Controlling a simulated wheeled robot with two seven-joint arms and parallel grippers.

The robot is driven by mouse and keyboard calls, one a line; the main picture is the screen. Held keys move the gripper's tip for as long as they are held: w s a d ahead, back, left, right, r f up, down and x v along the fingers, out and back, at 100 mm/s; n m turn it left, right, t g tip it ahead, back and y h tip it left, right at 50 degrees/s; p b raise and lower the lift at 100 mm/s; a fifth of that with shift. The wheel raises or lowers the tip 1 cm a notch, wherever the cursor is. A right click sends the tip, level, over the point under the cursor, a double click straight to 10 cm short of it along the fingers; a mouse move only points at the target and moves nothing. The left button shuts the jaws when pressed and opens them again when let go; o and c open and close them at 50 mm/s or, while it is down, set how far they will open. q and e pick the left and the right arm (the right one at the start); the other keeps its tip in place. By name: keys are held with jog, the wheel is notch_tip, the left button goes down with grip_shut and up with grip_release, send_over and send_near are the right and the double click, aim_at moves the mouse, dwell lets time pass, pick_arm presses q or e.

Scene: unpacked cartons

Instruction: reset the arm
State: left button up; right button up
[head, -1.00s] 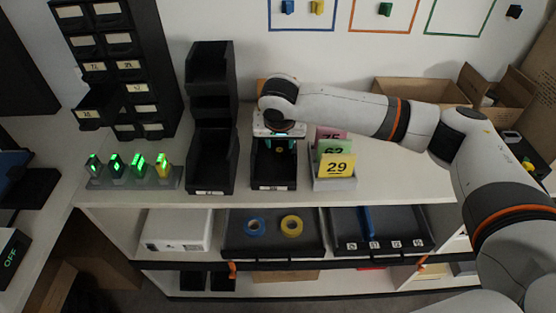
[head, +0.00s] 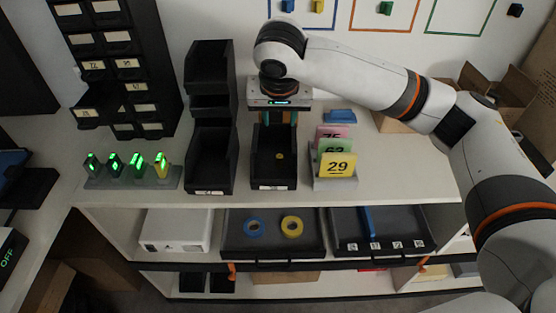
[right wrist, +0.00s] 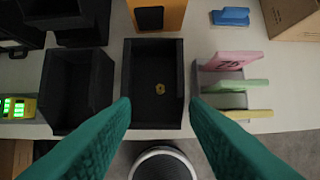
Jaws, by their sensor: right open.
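My right gripper (head: 279,117) hangs above the black open bin (head: 273,187) on the table, pointing down. In the right wrist view its two green fingers (right wrist: 160,110) are spread apart with nothing between them. The piece also shows in the head view (head: 279,156). My right arm comes in from the right. My left gripper is not in these views.
Stacked black bins (head: 210,160) stand left of the bin. A holder with numbered cards (head: 337,166) stands right of it, with a blue object (head: 340,116) behind. Green-lit devices (head: 137,166) sit at left. Cartons (head: 480,100) stand at back right. A shelf tray (head: 272,243) holds tape rolls.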

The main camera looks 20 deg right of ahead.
jog(key=shift+s+r, duration=0.1)
jog(key=shift+r, duration=0.15)
jog(key=shift+f, duration=0.1)
